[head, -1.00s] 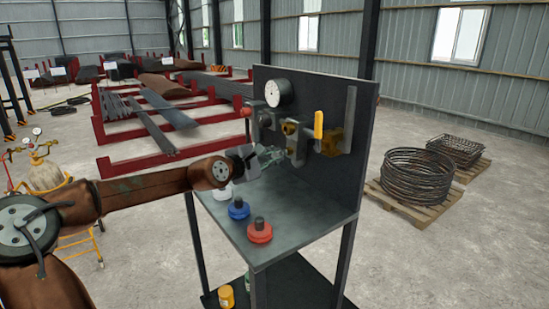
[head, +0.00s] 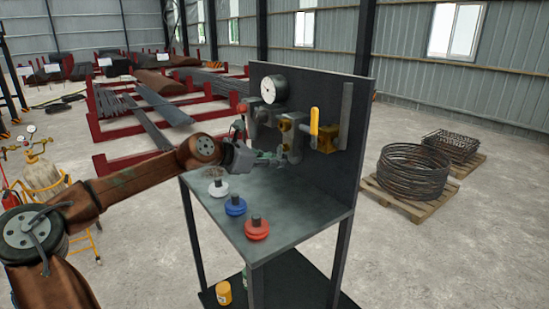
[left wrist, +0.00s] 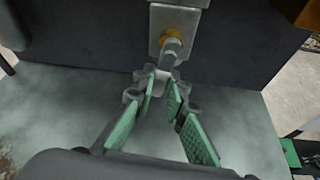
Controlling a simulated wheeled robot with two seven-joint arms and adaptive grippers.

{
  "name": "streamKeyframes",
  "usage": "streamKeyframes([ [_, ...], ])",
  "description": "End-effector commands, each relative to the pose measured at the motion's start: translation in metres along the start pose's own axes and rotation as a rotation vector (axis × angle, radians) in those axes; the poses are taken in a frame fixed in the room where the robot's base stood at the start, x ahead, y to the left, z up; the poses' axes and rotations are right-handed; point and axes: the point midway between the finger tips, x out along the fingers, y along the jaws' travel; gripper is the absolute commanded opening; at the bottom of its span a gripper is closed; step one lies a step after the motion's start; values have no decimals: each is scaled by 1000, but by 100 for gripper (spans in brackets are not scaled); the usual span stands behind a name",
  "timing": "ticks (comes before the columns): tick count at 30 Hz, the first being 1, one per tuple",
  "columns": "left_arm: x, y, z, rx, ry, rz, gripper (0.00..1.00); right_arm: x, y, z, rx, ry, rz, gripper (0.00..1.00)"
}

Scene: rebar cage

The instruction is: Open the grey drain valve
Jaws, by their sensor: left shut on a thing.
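The grey drain valve is low on the dark upright panel. Its grey handle (left wrist: 172,48) sticks out from a brass-coloured stem on a light grey block in the left wrist view. In the head view the valve's grey block (head: 294,146) is partly hidden by the gripper and other fittings. My left gripper (head: 274,156) is at the valve, above the bench top. In the left wrist view its green-padded fingers (left wrist: 162,82) converge on the handle's lower end and are shut on it. My right gripper is in neither view.
A yellow lever (head: 314,122), a round gauge (head: 274,89) and a red-knobbed fitting (head: 242,108) share the panel. White (head: 218,188), blue (head: 235,206) and red (head: 257,229) capped pieces stand on the bench (head: 300,215).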

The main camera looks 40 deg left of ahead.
Motion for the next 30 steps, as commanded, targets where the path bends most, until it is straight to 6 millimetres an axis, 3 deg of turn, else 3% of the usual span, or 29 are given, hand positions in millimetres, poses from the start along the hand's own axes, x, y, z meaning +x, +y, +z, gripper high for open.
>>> streamKeyframes([
  [10,0,-5,0,-139,1,-57,0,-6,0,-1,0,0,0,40],
  [27,0,-6,0,-165,1,-68,0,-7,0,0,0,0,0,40],
  [28,0,-6,0,-165,1,-68,14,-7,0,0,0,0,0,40],
  [30,0,-6,0,-165,1,-68,19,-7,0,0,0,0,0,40],
])
